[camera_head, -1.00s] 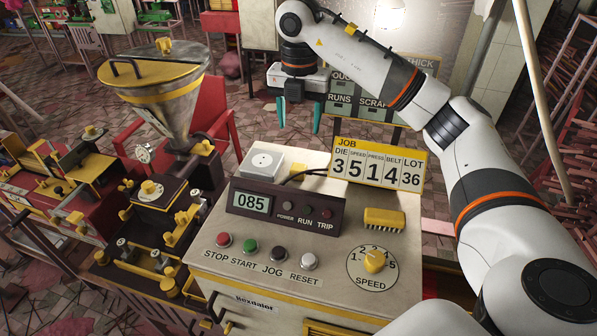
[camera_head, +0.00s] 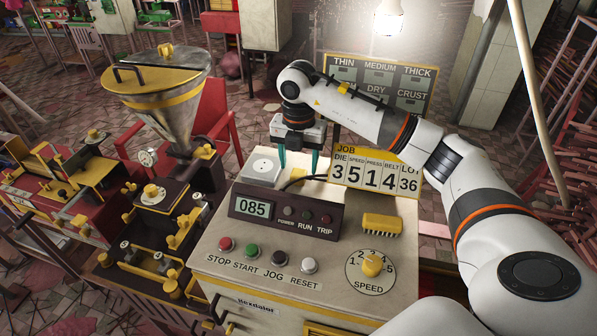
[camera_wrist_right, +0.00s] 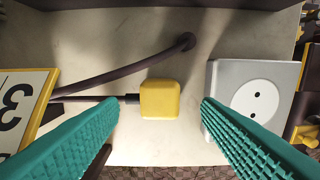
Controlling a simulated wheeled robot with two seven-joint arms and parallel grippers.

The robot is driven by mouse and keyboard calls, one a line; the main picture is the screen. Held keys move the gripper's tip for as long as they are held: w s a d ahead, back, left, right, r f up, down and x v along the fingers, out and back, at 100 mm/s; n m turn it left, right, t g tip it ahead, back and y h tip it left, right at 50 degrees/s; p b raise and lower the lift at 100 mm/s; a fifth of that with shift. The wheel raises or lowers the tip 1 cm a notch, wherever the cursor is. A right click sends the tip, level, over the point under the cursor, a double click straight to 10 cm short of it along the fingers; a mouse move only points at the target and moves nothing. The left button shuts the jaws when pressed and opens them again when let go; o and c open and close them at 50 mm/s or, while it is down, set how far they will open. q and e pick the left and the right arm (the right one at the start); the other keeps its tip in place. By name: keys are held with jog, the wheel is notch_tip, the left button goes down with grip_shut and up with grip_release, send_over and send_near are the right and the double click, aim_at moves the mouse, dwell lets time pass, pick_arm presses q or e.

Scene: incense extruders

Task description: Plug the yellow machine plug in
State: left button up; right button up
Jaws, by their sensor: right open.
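The yellow plug (camera_wrist_right: 159,98) lies on the pale machine top, with a dark cord (camera_wrist_right: 95,98) running left from it in the right wrist view. In the head view the plug (camera_head: 298,174) is small and lies behind the display box. The white socket block (camera_wrist_right: 283,72) with a two-hole round face is right of the plug in the wrist view; in the head view the socket block (camera_head: 260,167) is left of it. My right gripper (camera_wrist_right: 157,108) is open and empty, its teal fingers either side of the plug without touching it. My left gripper is out of view.
The JOB number board (camera_head: 375,172) stands close to the right of the plug in the head view. The dark display box (camera_head: 285,211) is in front. A yellow brush (camera_head: 382,222) and speed knob sit on the panel. A metal hopper (camera_head: 165,100) stands at left.

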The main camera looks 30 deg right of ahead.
aim_at(298, 172)
notch_tip(298, 172, down, 2)
jog(key=shift+s, duration=0.1)
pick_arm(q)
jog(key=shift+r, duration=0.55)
pick_arm(e)
jog(key=shift+f, duration=0.25)
jog(key=shift+c, duration=0.4)
